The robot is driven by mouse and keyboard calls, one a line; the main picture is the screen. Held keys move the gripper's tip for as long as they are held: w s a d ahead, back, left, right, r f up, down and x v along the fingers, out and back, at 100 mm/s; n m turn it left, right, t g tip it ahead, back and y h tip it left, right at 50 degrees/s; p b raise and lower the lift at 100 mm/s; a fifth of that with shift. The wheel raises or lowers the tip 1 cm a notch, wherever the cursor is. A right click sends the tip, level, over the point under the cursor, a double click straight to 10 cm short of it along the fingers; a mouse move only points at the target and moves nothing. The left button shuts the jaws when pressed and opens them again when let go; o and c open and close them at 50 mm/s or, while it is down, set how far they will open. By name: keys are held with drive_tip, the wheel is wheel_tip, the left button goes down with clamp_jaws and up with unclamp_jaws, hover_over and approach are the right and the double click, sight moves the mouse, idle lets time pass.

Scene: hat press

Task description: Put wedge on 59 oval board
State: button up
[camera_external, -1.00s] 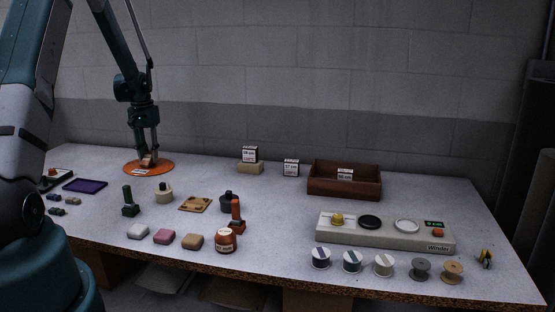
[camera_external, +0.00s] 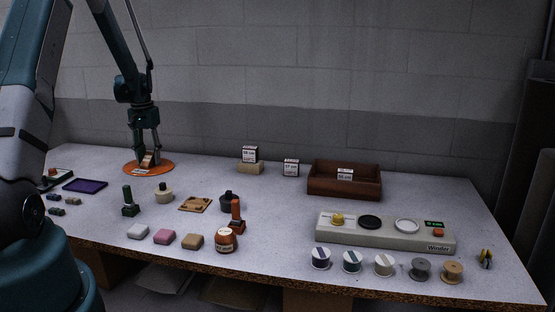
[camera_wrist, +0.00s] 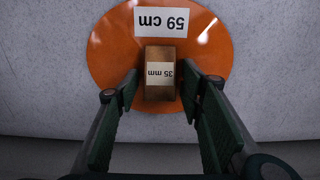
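The wedge (camera_wrist: 159,72) is a small brown wooden block with a "35 mm" label. It rests on the orange oval board (camera_wrist: 110,55), which carries a "59 cm" label (camera_wrist: 161,18). In the external view, the board (camera_external: 165,168) lies at the table's back left with the wedge (camera_external: 148,158) on it. My gripper (camera_wrist: 160,74) is open, with one finger on each side of the wedge and a narrow gap at each side. It points down over the board in the external view (camera_external: 147,156). The wedge's underside is hidden.
A purple tray (camera_external: 85,186) lies left of the board. Stamps, bottles and a perforated wooden plate (camera_external: 195,204) stand in front and to the right. A wooden box (camera_external: 344,188) and a winder (camera_external: 385,238) are farther right.

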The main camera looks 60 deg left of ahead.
sight(149, 155)
drive_tip(key=shift+r, duration=0.15)
wheel_tip(149, 155, up, 12)
drive_tip(key=shift+p, duration=0.45)
idle(0.6)
idle(0.5)
